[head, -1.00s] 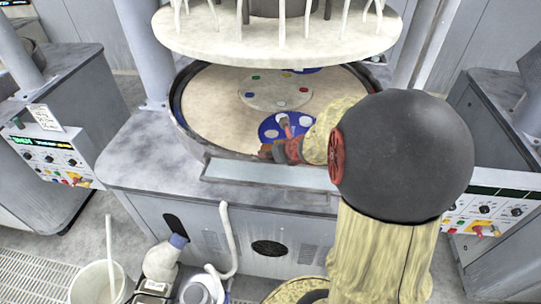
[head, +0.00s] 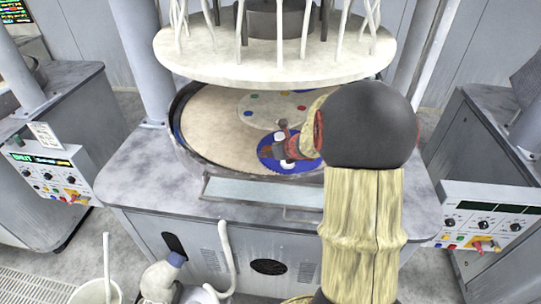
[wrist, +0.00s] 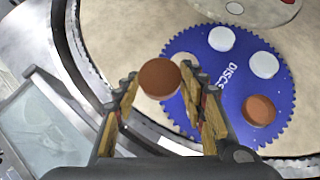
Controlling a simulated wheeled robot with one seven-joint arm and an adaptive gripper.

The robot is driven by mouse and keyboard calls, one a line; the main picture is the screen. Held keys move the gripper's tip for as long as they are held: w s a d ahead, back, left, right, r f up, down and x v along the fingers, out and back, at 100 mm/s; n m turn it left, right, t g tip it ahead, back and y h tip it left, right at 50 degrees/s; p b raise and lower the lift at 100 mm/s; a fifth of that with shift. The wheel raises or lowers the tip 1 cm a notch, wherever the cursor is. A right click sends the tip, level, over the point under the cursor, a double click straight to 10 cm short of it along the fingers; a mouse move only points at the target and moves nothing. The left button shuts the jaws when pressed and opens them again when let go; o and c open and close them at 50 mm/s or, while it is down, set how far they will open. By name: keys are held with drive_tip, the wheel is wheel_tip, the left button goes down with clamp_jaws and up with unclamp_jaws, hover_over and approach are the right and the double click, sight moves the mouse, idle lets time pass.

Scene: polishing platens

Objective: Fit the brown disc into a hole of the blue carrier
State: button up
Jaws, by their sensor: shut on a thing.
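My gripper (wrist: 158,88) is shut on a brown disc (wrist: 160,78), held between its fingertips. In the wrist view the toothed blue carrier (wrist: 228,90) lies beyond and to the right, partly behind my right finger. Two white discs (wrist: 222,38) (wrist: 264,65) and a second brown disc (wrist: 258,110) sit in it. A beige opening (wrist: 203,78) shows beside the right fingertip, partly hidden. In the head view my gripper (head: 287,147) is over the blue carrier (head: 270,160), and my arm hides its right part. The gap between held disc and carrier is unclear.
The carrier lies on a beige platen (head: 215,125) inside a raised rim. A round central plate (head: 262,108) with small coloured spots is behind it. A large upper platen (head: 270,62) hangs above. A pale tray (head: 260,190) is along the machine's front.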

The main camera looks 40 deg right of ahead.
drive_tip(key=shift+w+d+p, duration=0.85)
drive_tip(key=shift+w+d, duration=1.3)
drive_tip(key=shift+w+d+f+b, duration=0.2)
drive_tip(key=shift+f+b, duration=0.1)
drive_tip(key=shift+f, duration=0.1)
drive_tip(key=shift+w+d+f+b, duration=0.15)
drive_tip(key=shift+f+b, duration=0.15)
drive_tip(key=shift+f, duration=0.1)
drive_tip(key=shift+w+d+f+b, duration=0.35)
drive_tip(key=shift+f, duration=0.2)
drive_tip(key=shift+w+d+f+b, duration=0.35)
drive_tip(key=shift+f, duration=0.2)
wheel_tip(320, 180, down, 2)
drive_tip(key=shift+f+b, duration=0.25)
drive_tip(key=shift+b, duration=0.95)
drive_tip(key=shift+s+a+f, duration=0.1)
drive_tip(key=shift+f, duration=0.05)
